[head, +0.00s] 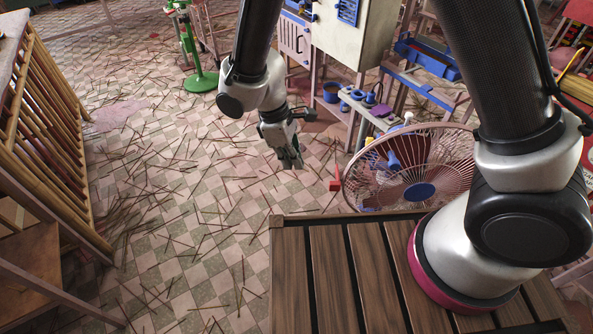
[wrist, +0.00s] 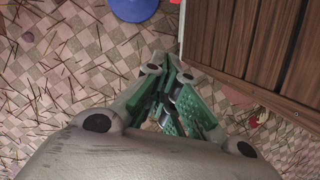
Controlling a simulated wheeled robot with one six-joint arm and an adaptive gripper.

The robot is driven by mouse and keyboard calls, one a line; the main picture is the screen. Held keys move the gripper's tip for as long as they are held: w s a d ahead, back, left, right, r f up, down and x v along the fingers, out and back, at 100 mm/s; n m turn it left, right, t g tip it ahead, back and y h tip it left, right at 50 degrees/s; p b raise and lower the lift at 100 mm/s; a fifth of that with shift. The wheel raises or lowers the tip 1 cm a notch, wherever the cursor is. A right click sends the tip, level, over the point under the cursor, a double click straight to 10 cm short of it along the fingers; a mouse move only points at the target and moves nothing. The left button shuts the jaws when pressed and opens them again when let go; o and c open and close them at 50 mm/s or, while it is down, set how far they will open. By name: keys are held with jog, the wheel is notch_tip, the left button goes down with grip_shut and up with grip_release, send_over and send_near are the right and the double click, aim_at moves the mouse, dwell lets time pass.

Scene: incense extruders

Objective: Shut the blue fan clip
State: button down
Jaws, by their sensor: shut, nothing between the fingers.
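The fan (head: 420,192) stands at the right in the head view, beyond the wooden deck, with a round wire cage and a blue hub. A blue part (head: 393,160) shows through the left side of its cage; I cannot tell whether this is the clip, or whether the clip is open or shut. My gripper (head: 291,160) hangs over the floor to the left of the fan, apart from it. Its green-padded fingers show in the wrist view (wrist: 172,72), shut and empty. A round blue thing (wrist: 135,7) is cut off at the top there; I cannot tell what it is.
The slatted deck (head: 330,275) lies in front. A workbench (head: 365,118) with blue parts and a grey cabinet (head: 355,30) stand behind the fan. A wooden rack (head: 50,130) is at the left. The tiled floor (head: 180,220) between is open, strewn with thin sticks.

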jog(key=v, duration=0.3)
jog(key=shift+s+a+r, duration=0.1)
jog(key=shift+r, duration=0.2)
jog(key=s+d+r+m+t+y, duration=0.1)
jog(key=s+d+r+m, duration=0.2)
jog(key=d+r, duration=0.6)
jog(key=s+d+r+m+t+y, duration=0.1)
jog(key=d+r+m, duration=0.6)
jog(key=d, duration=0.7)
jog(key=s+d+r+m+t, duration=0.3)
jog(key=s+d+r+m, duration=0.2)
jog(key=d+r, duration=0.5)
jog(key=s+d, duration=0.1)
jog(key=d, duration=0.1)
jog(key=shift+d+r+y, duration=0.3)
jog(key=shift+y, duration=0.1)
jog(key=shift+w, duration=0.1)
